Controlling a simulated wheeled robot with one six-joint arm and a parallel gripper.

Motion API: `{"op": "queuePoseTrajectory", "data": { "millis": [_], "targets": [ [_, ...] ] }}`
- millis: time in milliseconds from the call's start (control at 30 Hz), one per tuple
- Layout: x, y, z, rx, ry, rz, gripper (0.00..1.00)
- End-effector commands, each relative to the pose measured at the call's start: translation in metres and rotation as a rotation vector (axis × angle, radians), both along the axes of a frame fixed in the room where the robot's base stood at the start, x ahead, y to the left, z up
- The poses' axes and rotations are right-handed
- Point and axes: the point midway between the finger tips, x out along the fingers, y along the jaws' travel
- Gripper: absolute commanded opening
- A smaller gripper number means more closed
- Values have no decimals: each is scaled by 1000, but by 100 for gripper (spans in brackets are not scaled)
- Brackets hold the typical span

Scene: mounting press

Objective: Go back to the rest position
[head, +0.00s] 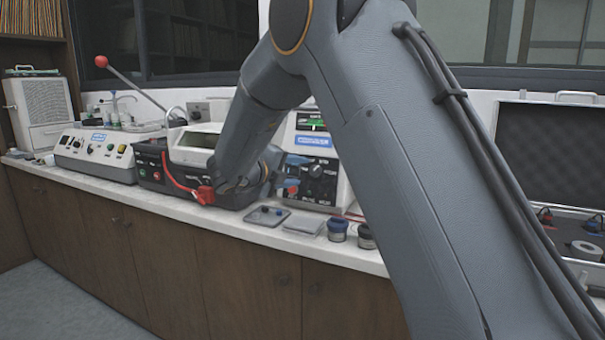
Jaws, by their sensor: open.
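My arm reaches from the upper right down to the bench, and my gripper (230,186) is at its far end, low over the front of the mounting press (152,165). The press is a dark and light grey machine with a window on top and a red bent handle (180,183) on its front. A red block (205,195) at the end of the handle is beside my gripper. I cannot tell whether they touch. The jaws are small and partly hidden by my own wrist; they are open and I see nothing held between them.
The white bench top (120,184) runs along the wall. A control unit (95,150) stands left of the press, a white instrument (322,165) right of it. An open case (560,160) is at right.

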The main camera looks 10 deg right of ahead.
Motion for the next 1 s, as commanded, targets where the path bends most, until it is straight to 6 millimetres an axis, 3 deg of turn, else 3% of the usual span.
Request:
{"op": "queuePoseTrajectory", "data": {
  "millis": [467, 567, 700, 767, 867, 1000],
  "targets": [
    [-2, 3, 3, -13, 15, 31, 46],
    [3, 1, 8, -61, 68, 140, 46],
    [1, 7, 6, -207, 238, 441, 46],
    [-10, 13, -1, -288, 335, 594, 46],
    [-44, 21, -23, -424, 510, 848, 46],
    [-123, 24, -65, -603, 775, 1204, 46]
  ]
}}
